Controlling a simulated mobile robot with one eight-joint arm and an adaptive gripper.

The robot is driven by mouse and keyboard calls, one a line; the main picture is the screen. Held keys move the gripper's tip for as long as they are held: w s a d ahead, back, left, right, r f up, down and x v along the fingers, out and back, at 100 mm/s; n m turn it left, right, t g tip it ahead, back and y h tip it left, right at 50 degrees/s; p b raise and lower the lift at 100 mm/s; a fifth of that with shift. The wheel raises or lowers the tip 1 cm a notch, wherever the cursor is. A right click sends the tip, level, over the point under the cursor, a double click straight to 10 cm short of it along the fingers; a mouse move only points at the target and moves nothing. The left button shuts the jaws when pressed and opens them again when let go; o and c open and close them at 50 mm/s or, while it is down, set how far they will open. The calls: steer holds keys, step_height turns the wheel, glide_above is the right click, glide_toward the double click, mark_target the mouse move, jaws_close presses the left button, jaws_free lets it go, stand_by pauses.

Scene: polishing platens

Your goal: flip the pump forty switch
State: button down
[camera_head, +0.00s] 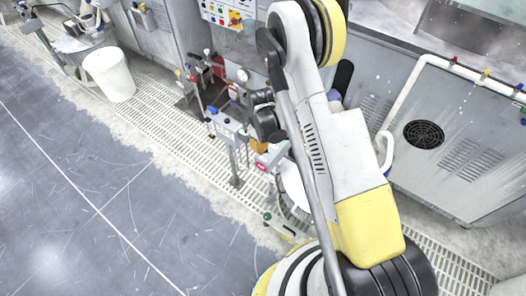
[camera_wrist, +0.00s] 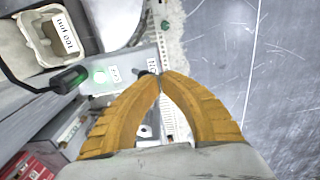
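In the wrist view a pale grey control plate (camera_wrist: 128,62) carries a green lit button (camera_wrist: 101,76) and small white labels, too small or turned to read surely. A dark knob or switch (camera_wrist: 151,66) shows just beyond my fingertips. My gripper (camera_wrist: 160,76) has two orange fingers whose tips meet; they lie close to this dark part, and I cannot tell whether they touch it. In the head view a small grey control box (camera_head: 228,128) stands on a post. The orange of my gripper (camera_head: 258,146) is just right of it, partly hidden by my arm. Which switch is pump forty is not readable.
A red box (camera_wrist: 42,158) is lower left. In the head view a white bin (camera_head: 109,75) stands left; the grey floor (camera_head: 110,210) is clear.

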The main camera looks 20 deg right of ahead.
steer(key=shift+f+b, duration=0.75)
steer(key=shift+f, duration=0.15)
steer(key=shift+r, duration=0.1)
step_height(320, 180, up, 7)
steer(key=p, duration=0.3)
stand_by(0.6)
stand_by(0.4)
steer(key=s+r+m+t, duration=0.2)
steer(key=r, duration=1)
steer(key=s+r+m+t, duration=0.1)
steer(key=s+r, duration=0.1)
steer(key=r, duration=0.9)
steer(key=s+r+m+t, duration=0.2)
steer(key=s+r, duration=0.3)
steer(key=s, duration=0.3)
steer(key=s+r+m+t, duration=0.2)
steer(key=s+r, duration=0.3)
steer(key=s, duration=0.3)
steer(key=shift+r, duration=0.25)
